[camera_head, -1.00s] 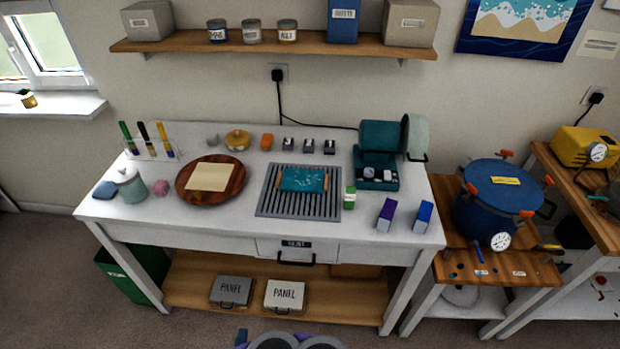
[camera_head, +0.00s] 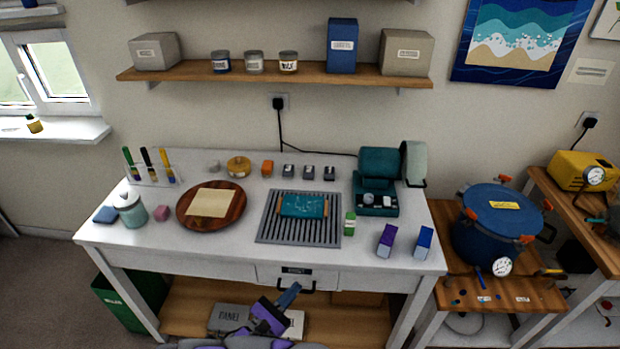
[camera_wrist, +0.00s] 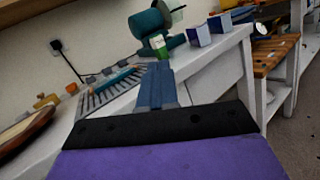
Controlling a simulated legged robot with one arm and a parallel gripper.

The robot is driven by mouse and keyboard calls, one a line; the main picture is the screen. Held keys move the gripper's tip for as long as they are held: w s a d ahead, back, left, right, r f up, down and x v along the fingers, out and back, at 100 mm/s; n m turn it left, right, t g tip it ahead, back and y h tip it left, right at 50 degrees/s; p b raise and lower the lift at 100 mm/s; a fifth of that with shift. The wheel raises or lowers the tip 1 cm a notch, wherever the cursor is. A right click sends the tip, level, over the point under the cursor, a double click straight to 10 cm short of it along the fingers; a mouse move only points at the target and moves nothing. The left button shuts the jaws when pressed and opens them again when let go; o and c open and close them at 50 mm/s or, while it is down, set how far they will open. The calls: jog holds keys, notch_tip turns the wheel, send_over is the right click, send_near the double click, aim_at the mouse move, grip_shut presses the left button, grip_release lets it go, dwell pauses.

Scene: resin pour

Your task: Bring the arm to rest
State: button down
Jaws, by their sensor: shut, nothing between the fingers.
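My gripper (camera_head: 289,295) shows at the bottom of the head view, in front of the white table's (camera_head: 130,232) front edge, just below the drawer. Its blue fingers are shut together with nothing between them. In the wrist view my gripper (camera_wrist: 158,70) points toward the table, its closed fingers in front of the table edge. The purple and grey links of my arm fill the bottom middle of the head view and hide part of the lower shelf.
The table holds a grey slotted rack (camera_head: 270,234) with a teal panel (camera_head: 303,205), a round wooden board (camera_head: 236,220), a teal machine (camera_head: 377,208) and small boxes. Two panel cases (camera_head: 222,318) lie on the lower shelf behind my arm. A blue pot (camera_head: 485,235) stands on the right-hand bench.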

jog(key=d+r+m+g+h, duration=0.5)
jog(key=d+r+m+g, duration=0.5)
jog(key=d, duration=0.4)
jog(key=s+d+r+m+g+y, duration=0.3)
jog(key=s+d+r+m+g, duration=0.45)
jog(key=d, duration=0.35)
jog(key=s+r+m+g+y, duration=0.2)
jog(key=s+m+y, duration=0.4)
jog(key=s+y, duration=0.8)
jog(key=s+a+r+m+t+y, duration=0.1)
jog(key=s+a+t, duration=0.1)
jog(key=s+a, duration=0.4)
jog(key=shift+s+m, duration=0.35)
jog(key=shift+s, duration=0.6)
